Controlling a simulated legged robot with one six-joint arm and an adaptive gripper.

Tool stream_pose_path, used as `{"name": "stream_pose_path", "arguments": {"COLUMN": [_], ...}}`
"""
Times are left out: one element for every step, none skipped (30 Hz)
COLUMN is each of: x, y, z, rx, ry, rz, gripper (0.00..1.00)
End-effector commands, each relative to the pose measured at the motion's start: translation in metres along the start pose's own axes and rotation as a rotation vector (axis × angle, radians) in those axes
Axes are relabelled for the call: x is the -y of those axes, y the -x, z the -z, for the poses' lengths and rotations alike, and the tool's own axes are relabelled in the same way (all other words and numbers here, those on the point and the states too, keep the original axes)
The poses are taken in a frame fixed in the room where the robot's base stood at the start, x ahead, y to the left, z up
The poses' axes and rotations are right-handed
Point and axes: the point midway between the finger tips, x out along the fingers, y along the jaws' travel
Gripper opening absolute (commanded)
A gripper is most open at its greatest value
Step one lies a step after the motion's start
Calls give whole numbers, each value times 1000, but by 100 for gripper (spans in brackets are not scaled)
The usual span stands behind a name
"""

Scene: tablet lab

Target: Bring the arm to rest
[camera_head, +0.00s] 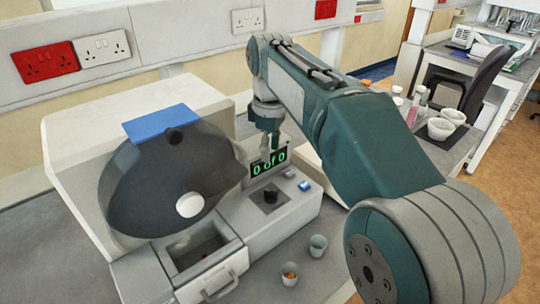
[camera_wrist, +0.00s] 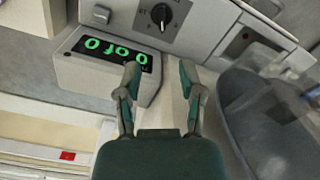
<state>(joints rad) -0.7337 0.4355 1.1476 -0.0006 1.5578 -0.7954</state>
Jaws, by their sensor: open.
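My arm reaches out over the white machine (camera_head: 265,222) on the bench. My gripper (camera_head: 270,148) points down close above the machine's green digital display (camera_head: 268,162), partly covering it in the head view. In the wrist view my gripper (camera_wrist: 159,66) has its two fingers apart with nothing between them. The display (camera_wrist: 112,52) lies to the left of the fingers there, and a black knob (camera_wrist: 161,15) lies beyond them. Whether the fingertips touch the machine I cannot tell.
A dark round drum (camera_head: 150,190) and an open tray with a handle (camera_head: 219,284) are on the machine's left. Two small cups (camera_head: 318,246) stand in front, one holding orange bits (camera_head: 290,273). Bowls (camera_head: 441,128) and bottles stand on the bench at right. Sockets (camera_head: 102,48) line the wall.

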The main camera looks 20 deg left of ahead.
Motion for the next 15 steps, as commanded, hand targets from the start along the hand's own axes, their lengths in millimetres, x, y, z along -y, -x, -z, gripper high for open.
{"name": "stream_pose_path", "arguments": {"x": [0,0,0,0,0,0,0,0,0,0,0,-1,-1,-2,-4], "y": [0,0,0,0,0,0,0,0,0,0,0,1,3,5,9], "z": [0,0,0,0,0,0,0,0,0,0,-1,-4,-8,-14,-24], "rx": [0,0,0,0,0,0,0,0,0,0,-1,-3,-6,-10,-18], "ry": [0,0,0,0,0,0,0,0,0,0,-2,-10,-21,-39,-70], "rz": [0,0,0,0,0,0,0,0,0,0,-1,-3,-6,-10,-18], "gripper": [50,50,50,50,50,50,50,50,50,50,50,50,50,50,50]}}
